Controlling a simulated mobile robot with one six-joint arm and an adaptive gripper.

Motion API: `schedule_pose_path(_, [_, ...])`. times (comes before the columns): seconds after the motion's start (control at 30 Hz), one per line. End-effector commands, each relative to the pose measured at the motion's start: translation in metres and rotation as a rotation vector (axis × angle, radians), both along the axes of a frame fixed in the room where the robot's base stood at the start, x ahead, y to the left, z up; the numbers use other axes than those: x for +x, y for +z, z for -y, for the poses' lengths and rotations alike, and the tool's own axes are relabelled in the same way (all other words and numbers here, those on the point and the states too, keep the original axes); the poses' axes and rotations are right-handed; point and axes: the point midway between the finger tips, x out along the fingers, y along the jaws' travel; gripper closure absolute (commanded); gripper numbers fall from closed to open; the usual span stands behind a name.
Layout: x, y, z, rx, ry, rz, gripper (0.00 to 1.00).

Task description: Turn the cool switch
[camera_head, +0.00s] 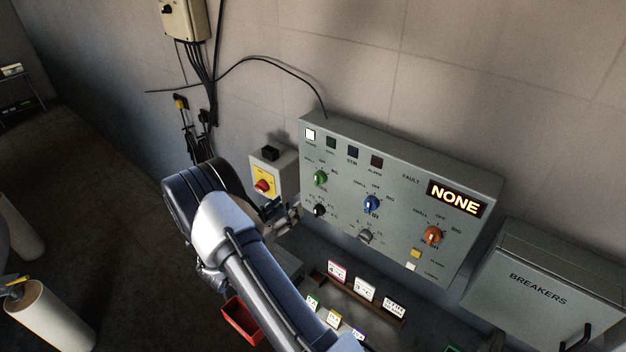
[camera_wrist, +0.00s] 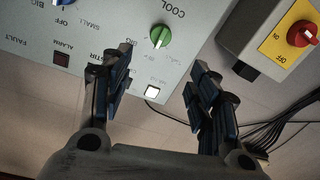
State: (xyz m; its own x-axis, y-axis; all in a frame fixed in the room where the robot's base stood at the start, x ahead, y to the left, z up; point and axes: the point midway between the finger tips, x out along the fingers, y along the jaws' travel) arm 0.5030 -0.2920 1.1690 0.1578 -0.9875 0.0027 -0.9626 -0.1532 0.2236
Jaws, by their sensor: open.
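The cool switch is a green knob (camera_head: 320,178) at the upper left of the grey control panel (camera_head: 400,170). In the wrist view, which shows the panel upside down, the green knob (camera_wrist: 160,37) has a pale pointer bar and the label COOL beside it. My gripper (camera_wrist: 160,66) is open, its two blue-padded fingers apart with nothing between them. The knob appears just beyond the fingertips, between their lines, and looks untouched. In the head view my gripper (camera_head: 287,212) is left of and below the green knob, partly hidden by my arm.
Blue (camera_head: 371,204), orange (camera_head: 432,235), black (camera_head: 320,210) and grey (camera_head: 365,237) knobs share the panel. A red-and-yellow switch box (camera_head: 264,186) stands close left. The display (camera_head: 456,198) reads NONE. Label cards (camera_head: 364,290) and a red bin (camera_head: 241,320) lie below. A breaker box (camera_head: 545,290) is right.

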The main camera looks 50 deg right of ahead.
Motion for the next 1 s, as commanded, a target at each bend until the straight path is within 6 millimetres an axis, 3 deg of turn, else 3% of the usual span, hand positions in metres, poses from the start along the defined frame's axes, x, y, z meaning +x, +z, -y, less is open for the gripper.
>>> schedule_pose_path(0.4, [0.013,0.001,0.091,0.002,-0.003,0.002,0.45])
schedule_pose_path(0.6, [0.020,0.000,0.127,0.002,0.000,0.002,0.45])
schedule_pose_path(0.8, [0.024,0.000,0.146,0.003,0.002,0.001,0.45])
schedule_pose_path(1.0, [0.025,0.000,0.151,0.002,0.003,0.001,0.45])
